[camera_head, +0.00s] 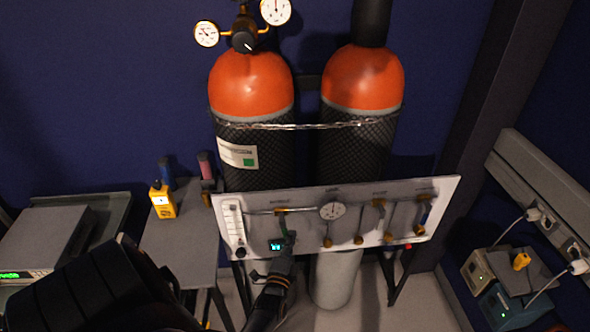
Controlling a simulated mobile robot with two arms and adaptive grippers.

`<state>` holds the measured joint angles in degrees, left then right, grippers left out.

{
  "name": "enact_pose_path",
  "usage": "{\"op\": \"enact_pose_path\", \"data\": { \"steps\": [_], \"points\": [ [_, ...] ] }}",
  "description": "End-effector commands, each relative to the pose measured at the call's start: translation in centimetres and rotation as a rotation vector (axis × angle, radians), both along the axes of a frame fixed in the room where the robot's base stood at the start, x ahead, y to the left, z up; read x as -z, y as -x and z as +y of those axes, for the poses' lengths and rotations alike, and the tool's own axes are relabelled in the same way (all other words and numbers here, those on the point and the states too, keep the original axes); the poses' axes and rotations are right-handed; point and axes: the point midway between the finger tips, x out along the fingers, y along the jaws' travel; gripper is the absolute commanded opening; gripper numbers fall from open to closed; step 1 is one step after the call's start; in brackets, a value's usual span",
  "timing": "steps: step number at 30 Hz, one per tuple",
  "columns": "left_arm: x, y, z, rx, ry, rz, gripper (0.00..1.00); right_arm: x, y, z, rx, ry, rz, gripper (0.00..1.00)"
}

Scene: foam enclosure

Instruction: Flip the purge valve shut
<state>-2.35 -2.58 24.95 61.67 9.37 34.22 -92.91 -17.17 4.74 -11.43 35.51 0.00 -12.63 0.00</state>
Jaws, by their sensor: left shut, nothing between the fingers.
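A white valve panel (355,205) stands in front of two gas cylinders. It carries several small valves with brass fittings. The labels above are too small to read, so I cannot tell which is the purge valve. My left gripper (289,240) is shut and empty at the panel's lower left, just below the green lever. I cannot tell whether they touch. My right gripper is not in view.
Two orange-topped cylinders (250,85) (361,80) stand behind the panel, joined by a chain (305,126). A grey table (190,245) at left holds a yellow meter (162,200). Boxes and sockets line the right wall. Some floor is free at lower right.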

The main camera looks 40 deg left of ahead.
Motion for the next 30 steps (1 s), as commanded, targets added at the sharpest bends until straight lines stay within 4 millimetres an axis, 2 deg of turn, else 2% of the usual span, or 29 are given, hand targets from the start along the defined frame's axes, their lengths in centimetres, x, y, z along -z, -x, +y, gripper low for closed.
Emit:
{"op": "enact_pose_path", "data": {
  "steps": [7,30],
  "points": [
    [0.08,0.50,0.47,-0.001,-0.076,0.090,0.00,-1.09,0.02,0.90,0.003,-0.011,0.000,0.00],
    [0.28,0.69,0.74,-0.002,-0.111,0.127,0.00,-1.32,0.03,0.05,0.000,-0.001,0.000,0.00]
  ]
}}
